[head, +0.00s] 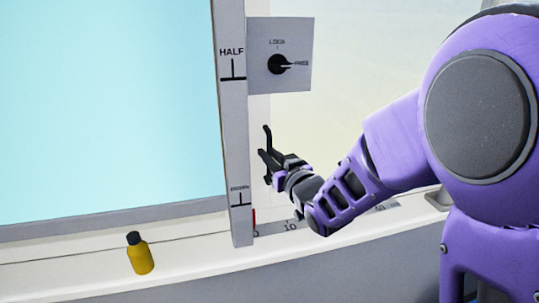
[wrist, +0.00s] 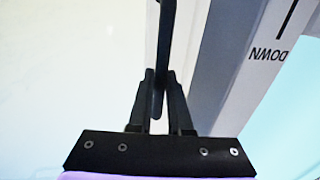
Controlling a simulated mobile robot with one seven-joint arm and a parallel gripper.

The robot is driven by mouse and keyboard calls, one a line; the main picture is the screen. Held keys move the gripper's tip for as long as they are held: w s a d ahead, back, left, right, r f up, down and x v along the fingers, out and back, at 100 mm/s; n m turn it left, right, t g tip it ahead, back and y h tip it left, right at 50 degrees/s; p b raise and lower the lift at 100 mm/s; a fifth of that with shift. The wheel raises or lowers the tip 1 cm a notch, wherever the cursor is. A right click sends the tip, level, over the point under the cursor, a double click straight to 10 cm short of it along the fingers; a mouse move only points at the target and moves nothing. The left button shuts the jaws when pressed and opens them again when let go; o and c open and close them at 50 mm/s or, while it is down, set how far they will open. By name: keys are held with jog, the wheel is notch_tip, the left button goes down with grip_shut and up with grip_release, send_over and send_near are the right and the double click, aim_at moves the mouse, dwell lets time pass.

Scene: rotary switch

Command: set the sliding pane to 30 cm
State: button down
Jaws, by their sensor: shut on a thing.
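The sliding pane appears to be the pale panel (head: 350,100) right of the grey post; its outline is hard to make out. A slim black handle (head: 266,133) stands in front of it near the post; it also shows in the wrist view (wrist: 163,35). My gripper (head: 268,160) is shut on the handle, with its fingers on both sides of the bar in the wrist view (wrist: 160,95). A scale (head: 290,226) on the sill shows a 10 mark; a red marker (head: 254,217) sits near its left end. My arm hides much of the scale.
The grey post (head: 236,130) carries HALF and DOWN marks. A plate (head: 295,45) holds a black rotary knob (head: 278,64), its pointer toward FREE, with LOCK above. A yellow bottle with a dark cap (head: 140,256) stands on the sill at left.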

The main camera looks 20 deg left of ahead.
jog(key=w+d, duration=0.8)
jog(key=d, duration=0.5)
jog(key=w+d+p, duration=0.1)
jog(key=w+d, duration=0.6)
jog(key=d, duration=0.5)
jog(key=shift+w+d, duration=0.35)
jog(key=shift+w, duration=0.05)
jog(key=shift+r, duration=0.1)
jog(key=c, duration=1.1)
grip_release()
jog(key=v, duration=1.7)
jog(key=shift+s+d, duration=0.1)
jog(key=shift+s, duration=0.1)
